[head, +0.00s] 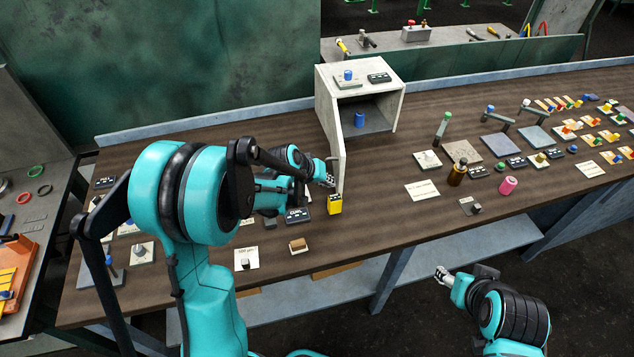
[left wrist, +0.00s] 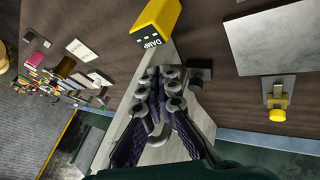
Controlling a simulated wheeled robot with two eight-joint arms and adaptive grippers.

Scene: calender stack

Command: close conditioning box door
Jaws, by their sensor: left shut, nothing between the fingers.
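The pale grey conditioning box (head: 392,110) stands at the back of the bench in the head view. Its door (head: 336,135) stands open at the box's left side, swung out toward me. A blue cylinder (head: 359,119) is inside. My left gripper (head: 331,182) is shut and empty, close to the left of the door's near lower edge. In the left wrist view the gripper (left wrist: 160,85) overlaps a pale panel (left wrist: 128,125) that looks like the door; I cannot tell whether they touch. My right gripper (head: 440,271) hangs off the bench's front, too small to judge.
A yellow block marked DAMP (head: 335,205) stands at the door's near end; it also shows in the left wrist view (left wrist: 157,24). An amber bottle (head: 457,174), a pink cylinder (head: 508,185) and small plates lie to the right. Bare wood (head: 385,170) lies before the box.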

